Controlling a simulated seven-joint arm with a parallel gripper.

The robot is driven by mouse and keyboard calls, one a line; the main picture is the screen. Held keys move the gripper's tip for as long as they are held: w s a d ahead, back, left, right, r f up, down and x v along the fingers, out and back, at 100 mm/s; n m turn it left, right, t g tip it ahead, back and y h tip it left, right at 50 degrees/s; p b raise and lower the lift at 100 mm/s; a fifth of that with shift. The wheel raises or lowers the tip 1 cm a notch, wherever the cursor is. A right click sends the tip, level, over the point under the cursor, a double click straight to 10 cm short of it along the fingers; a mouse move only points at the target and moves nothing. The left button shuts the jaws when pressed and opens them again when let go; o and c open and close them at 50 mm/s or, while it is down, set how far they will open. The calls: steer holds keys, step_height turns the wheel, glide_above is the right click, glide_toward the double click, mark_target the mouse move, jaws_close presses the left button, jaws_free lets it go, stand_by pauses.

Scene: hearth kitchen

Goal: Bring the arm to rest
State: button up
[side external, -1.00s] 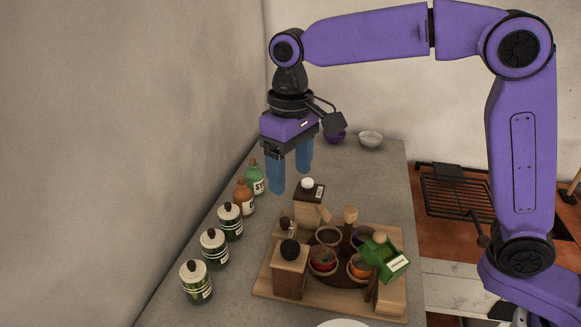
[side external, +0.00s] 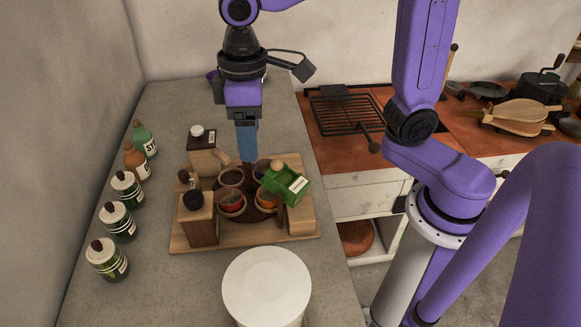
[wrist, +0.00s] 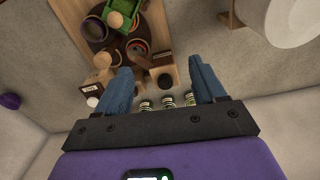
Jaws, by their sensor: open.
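My gripper (side external: 247,160) hangs pointing down over the back part of a wooden board (side external: 186,243) on the counter. In the side view its blue fingers overlap, so the gap is hidden. In the wrist view my gripper (wrist: 161,68) has its two blue fingers wide apart with nothing held between them. A box with a black knob (wrist: 164,80) shows beyond the gap. My fingertips appear above the things on the board; the exact height is hard to tell.
The board carries small bowls with red (side external: 231,203) and orange contents, wooden boxes and a green box (side external: 285,184). Several jars (side external: 117,222) line the counter's left side. A white round container (side external: 266,287) stands in front. A stove grate (side external: 342,110) lies to the right. Bare counter (side external: 160,105) is at the back left.

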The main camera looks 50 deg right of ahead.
steer(key=s+d+f+n, duration=0.2)
steer(key=s+d+f, duration=0.1)
steer(key=s+d, duration=0.3)
steer(key=s+d+f+n, duration=0.2)
steer(key=s+d+f, duration=0.1)
steer(key=s+d, duration=0.4)
steer(key=s, duration=0.3)
steer(key=shift+s+d+n, duration=0.15)
steer(key=shift+d+n, duration=0.1)
steer(key=shift+n, duration=0.05)
steer(key=shift+r, duration=0.1)
steer(key=o, duration=0.6)
steer(key=m, duration=2.1)
glide_above(193, 196)
steer(key=shift+f, duration=1.05)
steer(key=shift+m, duration=0.3)
steer(key=shift+f, duration=4.45)
